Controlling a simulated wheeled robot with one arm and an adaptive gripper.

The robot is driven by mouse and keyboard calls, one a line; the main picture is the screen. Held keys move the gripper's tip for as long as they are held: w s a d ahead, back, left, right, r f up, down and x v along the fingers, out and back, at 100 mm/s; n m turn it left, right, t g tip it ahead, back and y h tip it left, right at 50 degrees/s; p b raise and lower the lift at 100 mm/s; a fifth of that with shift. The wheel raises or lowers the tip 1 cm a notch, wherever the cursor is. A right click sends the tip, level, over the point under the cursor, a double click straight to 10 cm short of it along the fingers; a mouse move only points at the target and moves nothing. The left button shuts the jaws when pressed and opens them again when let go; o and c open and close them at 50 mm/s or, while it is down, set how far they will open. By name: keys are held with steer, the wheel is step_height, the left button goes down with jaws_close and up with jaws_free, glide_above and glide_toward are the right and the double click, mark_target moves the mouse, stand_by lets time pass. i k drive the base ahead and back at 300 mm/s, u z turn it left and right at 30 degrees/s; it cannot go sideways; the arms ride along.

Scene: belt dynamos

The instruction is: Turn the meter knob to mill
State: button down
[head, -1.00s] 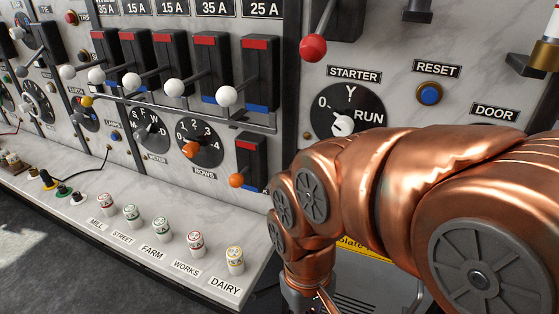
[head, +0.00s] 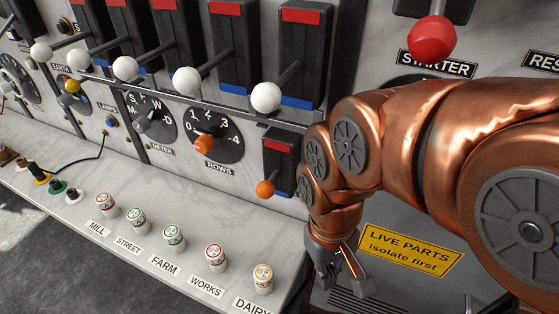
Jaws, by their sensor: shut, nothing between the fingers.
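My gripper (head: 343,286) hangs at the end of the copper arm, low and well to the right of the dial, in front of the panel's lower right part. Its dark fingers point down, shut and empty, and touch nothing that I can see.
The orange ROWS knob (head: 204,143) and an orange-tipped lever (head: 265,189) lie between the meter dial and my gripper. White-balled levers (head: 186,81) jut out above. Several capped plugs (head: 215,257) stand on the marble ledge (head: 180,206) below.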

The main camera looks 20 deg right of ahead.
mark_target(141, 125)
steer(key=z, duration=0.55)
steer(key=k, duration=1.3)
steer(key=u, duration=0.25)
steer(key=i, duration=0.65)
steer(key=u, duration=1.4)
steer(key=i, duration=0.45)
steer(key=u, duration=0.45)
